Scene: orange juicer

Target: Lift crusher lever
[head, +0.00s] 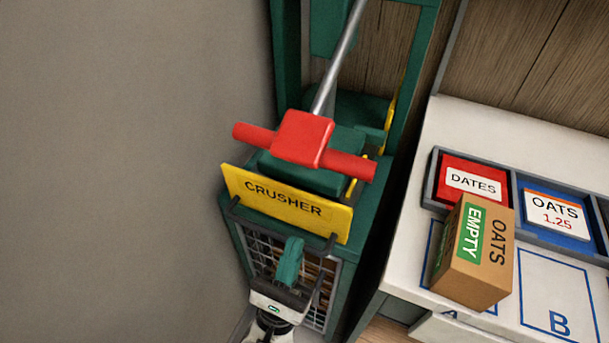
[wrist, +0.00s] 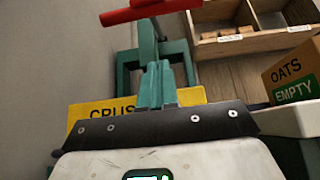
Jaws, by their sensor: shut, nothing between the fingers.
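The crusher lever is a grey metal rod ending in a red T-shaped handle (head: 302,138). In the head view the handle lies above the green crusher body (head: 375,215), over the yellow CRUSHER sign (head: 288,203). In the wrist view the red handle (wrist: 150,10) shows at the top edge, beyond my fingers. My gripper (head: 291,250) has green fingers and is shut and empty, in front of the crusher's mesh front and below the sign and handle. In the wrist view the fingers (wrist: 158,75) point up across the sign, apart from the handle.
A white counter (head: 400,270) stands at the right with an OATS EMPTY box (head: 478,255), and DATES (head: 473,182) and OATS (head: 556,213) bins. A grey wall (head: 120,170) is close on the left. The wrist view shows wooden shelf compartments (wrist: 250,45) behind.

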